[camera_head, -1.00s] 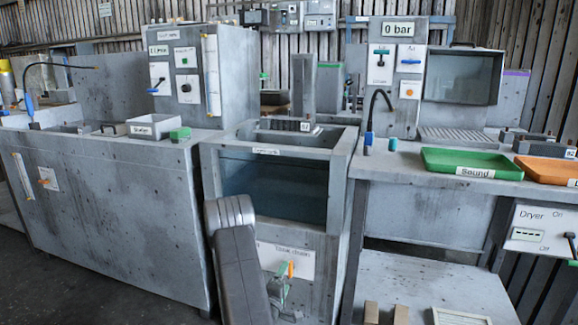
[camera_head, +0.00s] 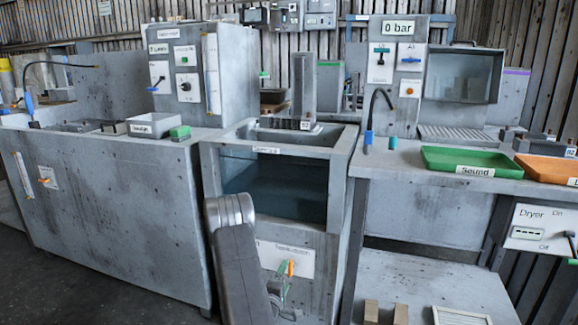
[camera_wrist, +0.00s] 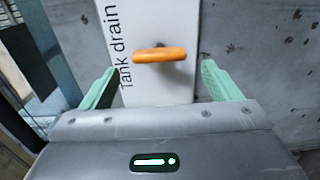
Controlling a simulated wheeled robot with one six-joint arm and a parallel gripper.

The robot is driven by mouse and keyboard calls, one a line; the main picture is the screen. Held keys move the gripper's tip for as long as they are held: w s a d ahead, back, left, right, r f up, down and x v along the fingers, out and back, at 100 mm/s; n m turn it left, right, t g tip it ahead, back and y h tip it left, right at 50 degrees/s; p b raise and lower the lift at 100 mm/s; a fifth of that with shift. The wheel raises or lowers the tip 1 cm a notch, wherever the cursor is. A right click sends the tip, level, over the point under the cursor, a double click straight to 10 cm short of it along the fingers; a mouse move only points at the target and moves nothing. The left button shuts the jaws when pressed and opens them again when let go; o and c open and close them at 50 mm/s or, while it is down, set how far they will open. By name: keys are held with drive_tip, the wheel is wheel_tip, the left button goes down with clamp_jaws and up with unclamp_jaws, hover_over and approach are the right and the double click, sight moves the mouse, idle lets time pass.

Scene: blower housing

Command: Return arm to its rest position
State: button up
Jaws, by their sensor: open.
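My gripper (camera_wrist: 157,78) is open, with one pale green finger on each side of the picture in the wrist view. Between and just beyond the fingers is an orange handle (camera_wrist: 160,54) on a white plate (camera_wrist: 150,15) marked "Tank drain". Neither finger appears to touch the handle. In the head view my gripper (camera_head: 282,292) is low in front of the tank (camera_head: 345,165), beside the small upright orange handle (camera_head: 291,268). My grey arm link partly hides the tank's front and the plate's left side.
A left bench (camera_head: 110,190) and a right bench (camera_head: 440,188) flank the tank closely. The right bench bears a green tray (camera_head: 470,157) and an orange tray (camera_head: 545,168). Two small blocks and a white grille (camera_head: 460,316) lie on the lower shelf. Dark floor shows at lower left.

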sight(290, 270)
drive_tip(key=w+m, duration=0.1)
drive_tip(key=m, duration=0.2)
drive_tip(key=w+d+m, duration=0.1)
drive_tip(key=m, duration=0.2)
drive_tip(key=w+m, duration=0.1)
drive_tip(key=m, duration=0.2)
drive_tip(key=shift+w+d+r, duration=0.2)
drive_tip(key=shift+w+r, duration=0.05)
drive_tip(key=shift+w, duration=0.05)
drive_tip(key=m+p, duration=0.1)
drive_tip(key=m, duration=0.3)
drive_tip(key=shift+r+m, duration=0.1)
drive_tip(key=shift+m, duration=0.2)
drive_tip(key=m+p, duration=0.1)
drive_tip(key=m, duration=0.2)
drive_tip(key=shift+d+p, duration=0.1)
drive_tip(key=shift+p, duration=0.2)
drive_tip(key=shift+m+p, duration=0.3)
drive_tip(key=shift+m, duration=0.4)
drive_tip(key=shift+s, duration=0.1)
